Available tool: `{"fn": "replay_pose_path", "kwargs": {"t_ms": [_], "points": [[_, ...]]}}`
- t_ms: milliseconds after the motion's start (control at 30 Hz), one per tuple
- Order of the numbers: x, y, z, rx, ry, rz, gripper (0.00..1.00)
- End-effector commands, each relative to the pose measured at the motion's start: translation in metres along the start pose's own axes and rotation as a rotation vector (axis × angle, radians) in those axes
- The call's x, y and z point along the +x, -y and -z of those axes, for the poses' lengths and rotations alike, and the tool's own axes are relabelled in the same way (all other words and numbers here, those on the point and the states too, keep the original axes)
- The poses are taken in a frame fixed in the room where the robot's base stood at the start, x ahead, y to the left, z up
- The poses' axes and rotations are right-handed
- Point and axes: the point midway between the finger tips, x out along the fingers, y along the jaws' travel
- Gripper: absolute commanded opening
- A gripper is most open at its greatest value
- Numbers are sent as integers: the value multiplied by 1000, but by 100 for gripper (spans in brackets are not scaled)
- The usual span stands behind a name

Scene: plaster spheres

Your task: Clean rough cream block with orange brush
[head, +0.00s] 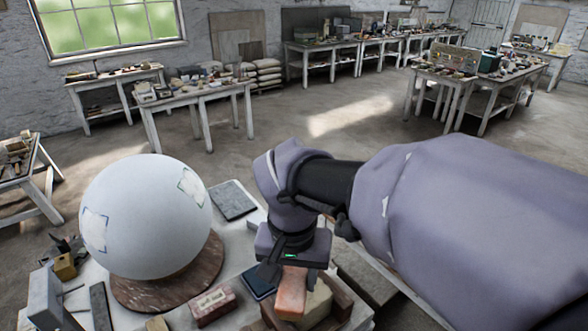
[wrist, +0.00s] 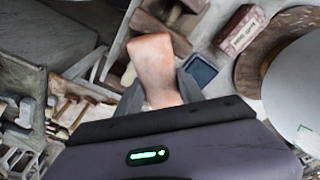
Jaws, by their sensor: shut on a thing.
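My gripper (head: 290,264) points down over the near part of the worktable. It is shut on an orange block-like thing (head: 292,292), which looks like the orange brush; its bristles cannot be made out. In the wrist view the same orange brush (wrist: 152,58) sticks out from between the grey fingers of my gripper (wrist: 161,90). A cream block (head: 318,304) lies just right of the brush, within a brown wooden holder (head: 339,297). In the head view the brush overlaps the block's left side, and I cannot tell whether they touch. The block is not clearly visible in the wrist view.
A large white plaster sphere (head: 145,218) stands on a round brown base (head: 196,284) to the left. A reddish box (head: 212,306) and a dark blue tray (head: 259,282) lie between it and my gripper. A dark slab (head: 233,200) lies behind. Tools crowd the left edge.

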Motion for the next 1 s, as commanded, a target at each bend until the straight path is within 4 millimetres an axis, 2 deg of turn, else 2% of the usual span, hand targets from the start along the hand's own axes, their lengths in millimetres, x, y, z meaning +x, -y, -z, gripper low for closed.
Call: {"fn": "replay_pose_path", "kwargs": {"t_ms": [267,500,733,1000], "points": [[-17,0,-19,-1,-1,0,13],[-18,0,-19,0,0,0,13],[-43,0,-16,0,-1,0,13],[-40,0,-16,0,0,0,13]]}}
